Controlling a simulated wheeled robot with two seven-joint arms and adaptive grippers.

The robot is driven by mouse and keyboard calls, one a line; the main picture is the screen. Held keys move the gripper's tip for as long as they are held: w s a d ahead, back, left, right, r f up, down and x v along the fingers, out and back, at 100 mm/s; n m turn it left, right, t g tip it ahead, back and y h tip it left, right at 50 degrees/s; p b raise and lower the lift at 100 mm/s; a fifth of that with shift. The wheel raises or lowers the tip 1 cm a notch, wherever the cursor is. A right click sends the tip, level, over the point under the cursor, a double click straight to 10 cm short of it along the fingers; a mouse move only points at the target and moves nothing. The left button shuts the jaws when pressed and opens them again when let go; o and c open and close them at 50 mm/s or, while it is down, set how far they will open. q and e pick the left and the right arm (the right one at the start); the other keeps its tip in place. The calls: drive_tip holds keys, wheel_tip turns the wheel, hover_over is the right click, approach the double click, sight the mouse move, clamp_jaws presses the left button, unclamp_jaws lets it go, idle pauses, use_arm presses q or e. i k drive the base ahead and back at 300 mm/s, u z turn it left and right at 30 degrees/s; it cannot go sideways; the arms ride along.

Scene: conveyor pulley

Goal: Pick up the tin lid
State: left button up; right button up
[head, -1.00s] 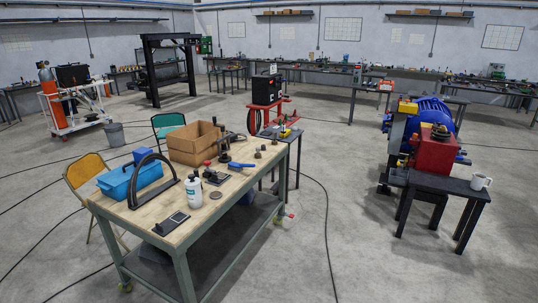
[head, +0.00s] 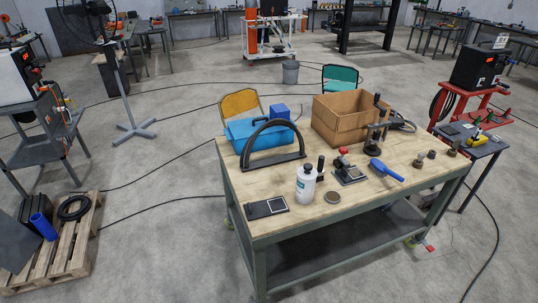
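A small round flat disc, which looks like the tin lid (head: 333,198), lies flat near the front edge of the wooden-topped workbench (head: 300,215). It is just right of a white bottle (head: 306,184). Nothing covers it. Neither of my grippers shows in the head view.
The bench also holds a dark tablet-like plate (head: 265,208), a blue toolbox (head: 262,138), a black arch (head: 272,145), a cardboard box (head: 345,120) and a blue-handled tool (head: 386,170). A pallet (head: 60,240) stands at left. The floor before the bench is clear except for cables.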

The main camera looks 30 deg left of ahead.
sight(307, 173)
drive_tip(key=u, duration=0.8)
drive_tip(key=i, duration=1.1)
drive_tip(key=u, duration=0.65)
